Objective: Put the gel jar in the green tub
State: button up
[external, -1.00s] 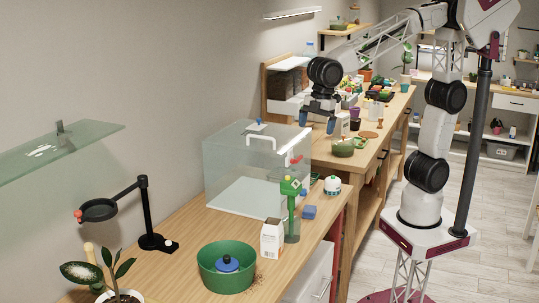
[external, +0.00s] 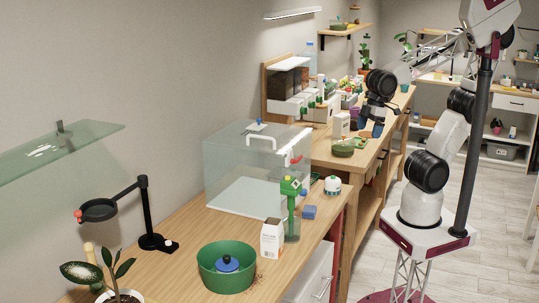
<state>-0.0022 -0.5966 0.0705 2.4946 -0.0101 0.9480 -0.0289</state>
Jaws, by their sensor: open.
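The green tub (external: 212,274) stands on the near bench and looks round and wide. A blue lidded object (external: 228,264) sits inside it; I cannot tell whether this is the gel jar. A small white jar with a dark green top (external: 332,186) stands on the bench to the right of the clear case; its contents cannot be read. My gripper (external: 371,127) is open over the far bench, well away from the tub, with its blue-tipped fingers pointing down. I see nothing between the fingers, though they are small in view.
A clear case (external: 240,170) with a white handle fills the back of the near bench. A white carton (external: 272,240), a green-topped dispenser (external: 291,205) and a blue block (external: 309,212) stand in front. A black magnifier stand (external: 146,215) is left. Green bowls (external: 343,149) sit below my gripper.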

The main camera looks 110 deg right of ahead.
jog(key=shift+s+d+f+m, duration=0.15)
jog(key=shift+s+f, duration=0.15)
jog(key=shift+s, duration=0.25)
jog(key=shift+s+f+m, duration=0.15)
jog(key=shift+s+f, duration=0.15)
jog(key=shift+s, duration=0.2)
